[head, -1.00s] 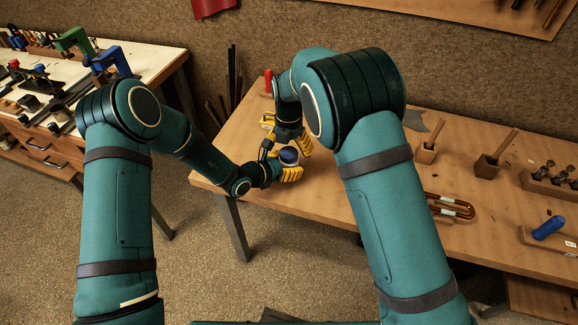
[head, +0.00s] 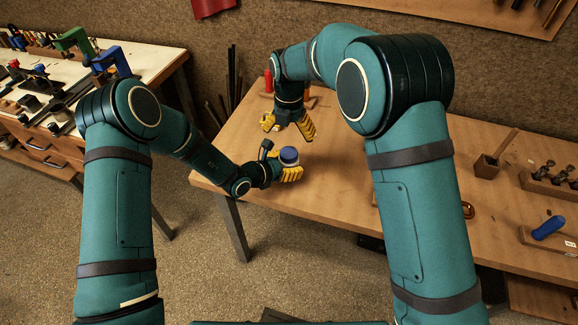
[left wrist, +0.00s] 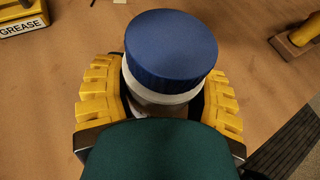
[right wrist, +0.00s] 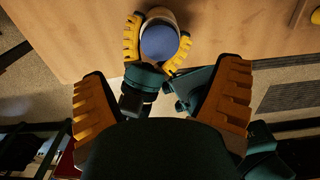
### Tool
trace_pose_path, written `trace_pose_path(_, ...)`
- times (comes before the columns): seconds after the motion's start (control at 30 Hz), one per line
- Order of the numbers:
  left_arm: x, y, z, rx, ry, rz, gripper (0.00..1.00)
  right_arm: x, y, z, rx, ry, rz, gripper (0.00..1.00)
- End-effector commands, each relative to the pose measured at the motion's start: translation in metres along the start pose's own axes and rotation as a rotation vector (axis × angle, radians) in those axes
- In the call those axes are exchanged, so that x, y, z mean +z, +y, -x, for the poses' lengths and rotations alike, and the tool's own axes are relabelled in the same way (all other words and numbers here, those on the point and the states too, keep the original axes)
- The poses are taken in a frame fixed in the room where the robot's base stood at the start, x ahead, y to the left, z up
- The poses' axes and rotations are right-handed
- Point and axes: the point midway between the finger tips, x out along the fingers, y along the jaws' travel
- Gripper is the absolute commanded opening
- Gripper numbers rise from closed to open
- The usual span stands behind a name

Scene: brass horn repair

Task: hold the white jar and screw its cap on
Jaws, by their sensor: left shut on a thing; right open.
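The white jar (left wrist: 160,97) stands between the yellow fingers of my left gripper (left wrist: 160,103), which is shut on it. The blue cap (left wrist: 170,46) sits on top of the jar and looks level; how tightly it is threaded I cannot tell. In the head view the cap (head: 289,154) shows above my left gripper (head: 287,173), over the bench's near left part. My right gripper (head: 287,126) is open and empty, behind and apart from the cap. In the right wrist view the cap (right wrist: 160,42) is beyond the open fingers (right wrist: 160,103).
The wooden bench (head: 340,190) is clear around the jar. A block labelled GREASE (left wrist: 22,17) lies near it. A wooden holder (head: 490,165) and a blue-handled tool (head: 548,228) are to the right. A second bench (head: 150,62) with tools stands at the left.

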Motion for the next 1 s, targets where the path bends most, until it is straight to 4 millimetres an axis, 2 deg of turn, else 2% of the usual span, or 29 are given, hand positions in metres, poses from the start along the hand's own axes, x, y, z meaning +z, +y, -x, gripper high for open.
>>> trace_pose_path(0.27,0.0,0.0,0.0,0.0,-0.001,0.0,0.0,0.0,0.0,-0.005,-0.001,0.001,0.0,0.89)
trace_pose_path(0.7,0.0,0.0,0.0,0.0,-0.001,0.0,0.0,-0.001,0.0,-0.063,-0.003,0.001,0.001,0.89)
trace_pose_path(1.0,0.0,0.0,0.0,0.0,-0.001,0.0,0.0,0.0,0.0,-0.081,-0.001,0.001,0.002,0.89)
